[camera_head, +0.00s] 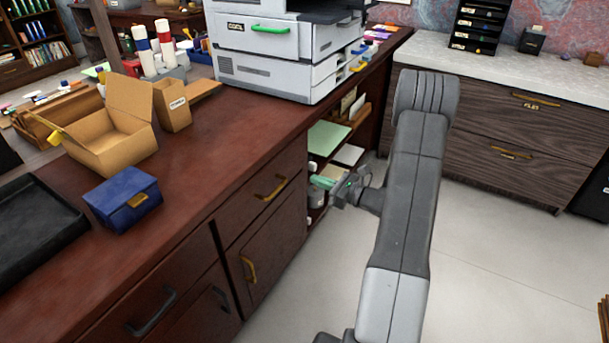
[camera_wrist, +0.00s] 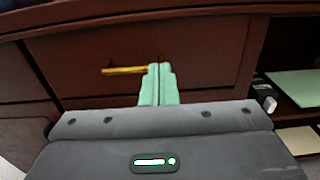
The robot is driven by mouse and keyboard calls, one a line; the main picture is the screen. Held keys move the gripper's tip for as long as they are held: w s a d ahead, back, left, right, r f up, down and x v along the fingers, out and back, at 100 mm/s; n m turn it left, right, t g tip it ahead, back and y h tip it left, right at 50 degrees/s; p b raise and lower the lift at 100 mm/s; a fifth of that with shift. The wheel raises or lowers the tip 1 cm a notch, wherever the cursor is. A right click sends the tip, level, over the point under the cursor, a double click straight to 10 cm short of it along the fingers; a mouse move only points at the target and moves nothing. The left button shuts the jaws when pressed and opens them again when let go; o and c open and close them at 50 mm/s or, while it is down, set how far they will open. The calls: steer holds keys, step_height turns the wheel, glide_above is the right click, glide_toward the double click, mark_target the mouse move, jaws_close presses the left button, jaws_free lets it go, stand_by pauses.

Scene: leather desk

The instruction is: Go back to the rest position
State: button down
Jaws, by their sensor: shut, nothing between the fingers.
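My gripper shows in the wrist view (camera_wrist: 158,84) with its pale green fingers together and nothing between them. Behind the fingertips in that view is a dark red-brown drawer front with a brass handle (camera_wrist: 122,71); I cannot tell whether the fingertips touch it. In the head view my gripper (camera_head: 322,182) is beside the desk's open shelves, below the desktop level. My grey arm rises in front of the floor and bends down toward the desk side.
The desktop (camera_head: 225,135) holds an open cardboard box (camera_head: 112,150), a blue box (camera_head: 122,198), a black tray (camera_head: 35,235) and a printer (camera_head: 275,55). Open shelves (camera_head: 345,130) hold papers. A wooden cabinet (camera_head: 490,130) stands behind my arm.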

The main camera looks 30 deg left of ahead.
mark_target(276, 165)
steer(key=shift+d, duration=0.6)
steer(key=a, duration=0.9)
steer(key=w+a, duration=0.1)
steer(key=a, duration=0.3)
steer(key=shift+a, duration=0.15)
steer(key=shift+s, duration=0.1)
